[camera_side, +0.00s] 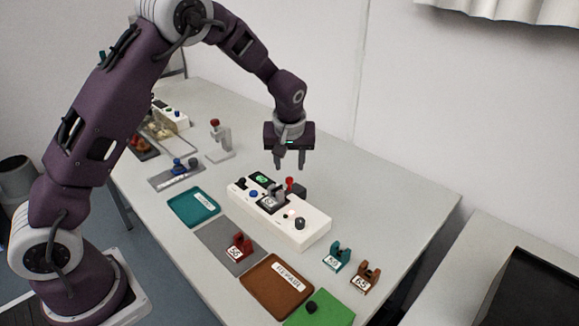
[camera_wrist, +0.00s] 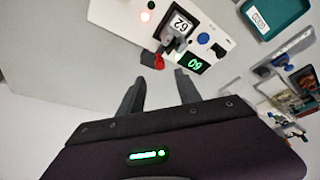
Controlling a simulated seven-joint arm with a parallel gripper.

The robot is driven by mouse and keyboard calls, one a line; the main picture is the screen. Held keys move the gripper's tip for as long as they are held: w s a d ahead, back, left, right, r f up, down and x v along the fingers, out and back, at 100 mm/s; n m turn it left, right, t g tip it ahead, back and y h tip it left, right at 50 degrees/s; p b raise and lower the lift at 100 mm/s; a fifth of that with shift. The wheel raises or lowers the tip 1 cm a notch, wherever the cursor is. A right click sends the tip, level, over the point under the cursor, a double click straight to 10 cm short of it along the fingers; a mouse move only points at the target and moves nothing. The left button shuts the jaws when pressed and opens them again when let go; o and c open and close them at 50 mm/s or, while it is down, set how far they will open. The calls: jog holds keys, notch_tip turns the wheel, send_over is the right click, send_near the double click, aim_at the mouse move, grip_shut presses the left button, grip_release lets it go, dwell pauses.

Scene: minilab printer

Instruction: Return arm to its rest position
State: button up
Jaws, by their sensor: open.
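My gripper (camera_side: 289,164) hangs from my arm with its fingers pointing down, above the table behind the white device box. Its fingers are apart with nothing between them; they also show in the wrist view (camera_wrist: 160,76). The white device box (camera_side: 312,229) has knobs, a green display and a grey clamp-like part (camera_side: 278,192) on a dark square. In the wrist view the box (camera_wrist: 126,18) lies beyond the fingertips, with a label reading 62 and a display reading 60. A red knob (camera_side: 290,182) stands at its back edge. The gripper is clear of these things.
A teal tray (camera_side: 178,211), grey plate (camera_side: 213,236) with a red numbered piece (camera_side: 240,247), and brown tray (camera_side: 255,286) lie in front. Teal (camera_side: 338,257) and brown (camera_side: 366,277) numbered pieces stand right. A grey stand (camera_side: 222,142) is at left. The table's back right is clear.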

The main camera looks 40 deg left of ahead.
jog(key=s+d+r+m+t+h, duration=0.1)
jog(key=s+d+r+m+h, duration=0.3)
jog(key=s+r, duration=1.2)
jog(key=s+d+m, duration=0.2)
jog(key=s, duration=0.7)
jog(key=s+d+m+t, duration=0.1)
jog(key=s+d+m, duration=0.1)
jog(key=s, duration=0.7)
jog(key=shift+s+d+r+m+y, duration=0.15)
jog(key=shift+s+r+m+y, duration=0.05)
jog(key=shift+r+m+y, duration=0.25)
